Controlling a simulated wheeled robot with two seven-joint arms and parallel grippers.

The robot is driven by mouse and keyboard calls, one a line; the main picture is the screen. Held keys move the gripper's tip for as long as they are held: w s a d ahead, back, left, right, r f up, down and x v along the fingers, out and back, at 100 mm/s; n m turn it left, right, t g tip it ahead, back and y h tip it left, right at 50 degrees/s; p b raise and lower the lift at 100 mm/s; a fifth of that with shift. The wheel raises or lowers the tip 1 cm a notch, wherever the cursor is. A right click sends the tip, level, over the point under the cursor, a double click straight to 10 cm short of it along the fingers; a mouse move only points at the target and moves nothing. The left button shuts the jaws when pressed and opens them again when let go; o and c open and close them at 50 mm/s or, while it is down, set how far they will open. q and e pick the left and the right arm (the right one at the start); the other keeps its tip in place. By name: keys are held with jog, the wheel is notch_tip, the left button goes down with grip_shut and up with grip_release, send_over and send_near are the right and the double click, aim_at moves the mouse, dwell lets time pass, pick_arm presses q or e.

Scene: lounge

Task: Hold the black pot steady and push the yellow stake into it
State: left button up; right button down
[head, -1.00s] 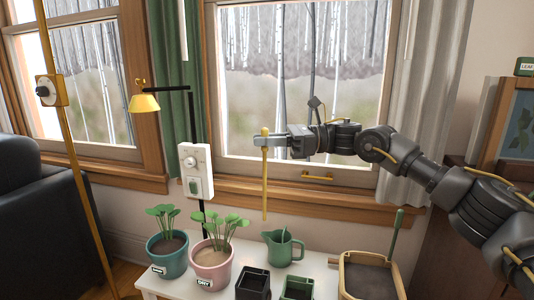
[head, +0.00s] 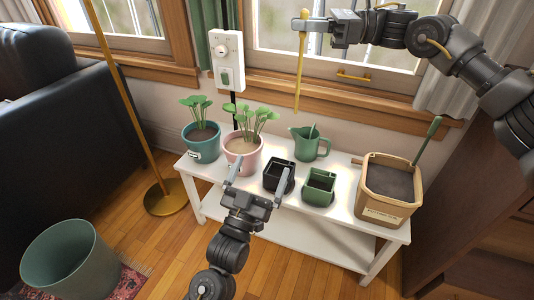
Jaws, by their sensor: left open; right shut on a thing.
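The black pot (head: 271,182) is a small square pot on the white bench, left of a similar green pot. My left gripper (head: 258,178) is open, with its two fingers pointing at the black pot from the front. One finger shows at the left before the pink pot and one at the pot's right side; I cannot tell whether they touch it. The yellow stake (head: 299,80) hangs upright in the air, above and behind the pots. My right gripper (head: 308,25) is shut on it near its rounded top.
The white bench (head: 335,219) also bears a teal potted plant (head: 201,142), a pink potted plant (head: 241,152), a green jug (head: 310,146), a green square pot (head: 319,187) and a soil bin (head: 388,190). A green bucket (head: 68,258) stands on the floor at left.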

aim_at(283, 161)
pick_arm(q)
notch_tip(283, 161, down, 12)
jog(key=w+d+g+y, duration=0.1)
jog(key=w+g+y, duration=0.15)
jog(key=g, duration=0.25)
jog(key=shift+h, duration=0.25)
jog(key=x, duration=1.2)
jog(key=shift+d+r, duration=0.2)
jog(key=c, duration=1.1)
jog(key=shift+o, duration=0.2)
pick_arm(e)
notch_tip(283, 161, down, 12)
jog(key=m+t, duration=0.3)
jog(key=t, duration=0.3)
jog(key=shift+d+m+h, duration=0.2)
jog(key=shift+m+h, duration=0.2)
